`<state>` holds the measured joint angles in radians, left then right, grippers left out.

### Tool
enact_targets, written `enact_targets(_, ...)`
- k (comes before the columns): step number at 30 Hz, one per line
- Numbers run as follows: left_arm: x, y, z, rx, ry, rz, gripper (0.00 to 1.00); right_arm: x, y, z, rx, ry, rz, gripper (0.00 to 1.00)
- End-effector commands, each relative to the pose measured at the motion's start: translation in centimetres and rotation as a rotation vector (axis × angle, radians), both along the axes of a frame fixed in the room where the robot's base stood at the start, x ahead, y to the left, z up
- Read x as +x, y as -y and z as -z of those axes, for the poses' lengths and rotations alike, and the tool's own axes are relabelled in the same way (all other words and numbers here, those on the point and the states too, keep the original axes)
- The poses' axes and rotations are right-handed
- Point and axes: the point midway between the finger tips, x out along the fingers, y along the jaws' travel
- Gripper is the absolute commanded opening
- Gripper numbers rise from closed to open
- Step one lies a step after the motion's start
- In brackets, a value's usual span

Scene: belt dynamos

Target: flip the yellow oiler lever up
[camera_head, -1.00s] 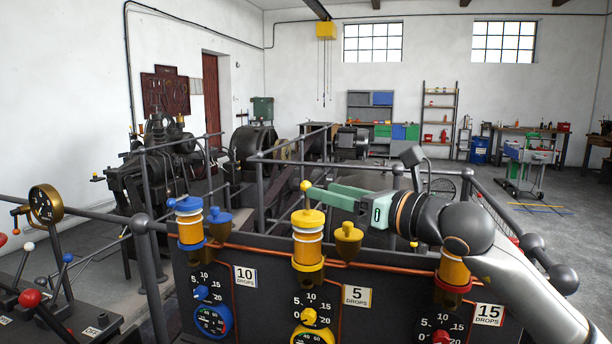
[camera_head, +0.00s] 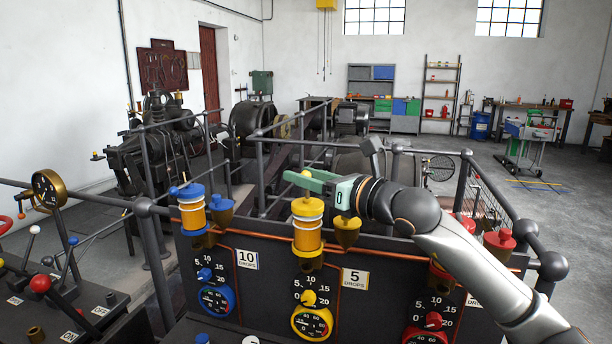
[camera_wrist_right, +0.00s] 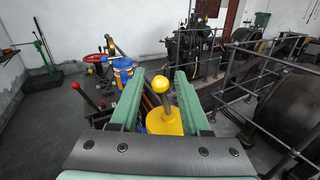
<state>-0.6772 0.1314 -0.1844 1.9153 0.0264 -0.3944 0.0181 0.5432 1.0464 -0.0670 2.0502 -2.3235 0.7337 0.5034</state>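The yellow oiler (camera_head: 308,237) stands on the dark panel in the middle of the head view, by the "5 DROPS" sign. Its lever, a short stem with a yellow ball (camera_wrist_right: 161,84), rises from the yellow cap (camera_wrist_right: 164,122) in the right wrist view. My right gripper (camera_head: 297,180) reaches over the oiler's top from the right. In the wrist view its two green fingers stand apart, one on each side of the lever, with gaps visible at both sides. In the head view the fingers partly cover the lever. My left gripper is not in view.
A blue oiler (camera_head: 193,212) stands to the left, with a "10 DROPS" sign (camera_head: 247,260). A yellow funnel cup (camera_head: 347,231) is close to the yellow oiler's right. Red oiler parts are under my right arm. Dark railings (camera_head: 262,170) run behind the panel.

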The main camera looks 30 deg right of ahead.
Motion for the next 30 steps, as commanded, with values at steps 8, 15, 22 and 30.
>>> enact_targets(8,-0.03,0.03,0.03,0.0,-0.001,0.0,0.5,-0.02,-0.01,0.0,0.0,0.0,0.0,0.14)
enact_targets(15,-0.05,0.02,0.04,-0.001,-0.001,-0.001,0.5,-0.03,0.0,0.0,0.0,0.0,0.0,0.0)
enact_targets(22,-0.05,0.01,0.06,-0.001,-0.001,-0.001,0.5,-0.02,0.01,-0.01,0.003,-0.002,0.0,0.0)
enact_targets(30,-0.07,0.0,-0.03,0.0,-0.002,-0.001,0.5,0.59,0.68,-0.43,0.137,-0.111,0.001,0.0)
